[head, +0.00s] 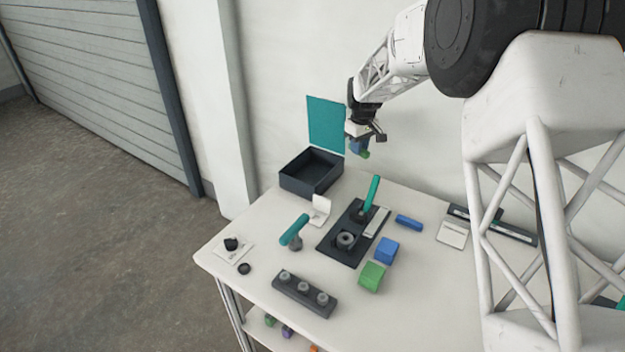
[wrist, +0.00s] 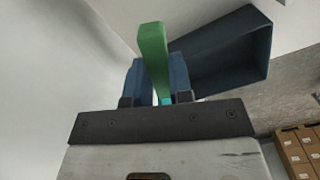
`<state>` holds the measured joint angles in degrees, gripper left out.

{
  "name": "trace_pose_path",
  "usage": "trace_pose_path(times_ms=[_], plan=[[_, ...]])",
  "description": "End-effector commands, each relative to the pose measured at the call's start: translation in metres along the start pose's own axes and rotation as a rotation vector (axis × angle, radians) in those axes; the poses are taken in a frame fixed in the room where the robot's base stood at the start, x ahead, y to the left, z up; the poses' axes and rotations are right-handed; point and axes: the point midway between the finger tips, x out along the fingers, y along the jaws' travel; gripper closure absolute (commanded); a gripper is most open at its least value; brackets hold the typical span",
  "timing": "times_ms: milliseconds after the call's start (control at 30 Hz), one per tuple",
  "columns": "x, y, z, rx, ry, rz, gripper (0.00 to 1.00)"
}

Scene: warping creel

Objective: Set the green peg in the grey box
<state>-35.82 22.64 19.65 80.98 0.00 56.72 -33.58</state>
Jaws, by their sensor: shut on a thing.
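My gripper (head: 359,146) is shut on the green peg (head: 365,155), held in the air above the back of the table. In the wrist view the green peg (wrist: 153,55) stands out between two blue fingers, and its lower end is hidden between them. The dark grey box (head: 297,186) stands at the back left of the table with its teal lid (head: 325,122) raised. The box looks empty. My gripper is to the right of the box and higher, beside the lid. The box also shows behind the fingers in the wrist view (wrist: 235,65).
A dark fixture (head: 333,247) with an upright teal rod (head: 372,192) stands mid-table. Around it are a lying teal cylinder (head: 294,229), blue block (head: 385,251), green block (head: 372,277), blue bar (head: 409,222) and dark rack (head: 304,294). A wall is close behind the table.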

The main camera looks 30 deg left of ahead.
Motion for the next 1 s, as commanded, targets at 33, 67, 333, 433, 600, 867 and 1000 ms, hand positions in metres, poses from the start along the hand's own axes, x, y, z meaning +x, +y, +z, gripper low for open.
trace_pose_path(times_ms=[33, 67, 333, 433, 600, 867, 1000], plan=[[0.004, -0.013, -0.011, -0.031, -0.001, -0.001, 1.00], [0.006, -0.020, -0.017, -0.050, -0.001, -0.001, 1.00], [0.022, -0.080, -0.063, -0.203, 0.000, 0.000, 1.00], [0.027, -0.101, -0.077, -0.255, 0.000, 0.000, 1.00], [0.033, -0.130, -0.095, -0.322, 0.001, 0.000, 1.00], [0.037, -0.145, -0.104, -0.360, 0.000, 0.000, 1.00], [0.037, -0.145, -0.104, -0.360, 0.000, 0.000, 1.00]])
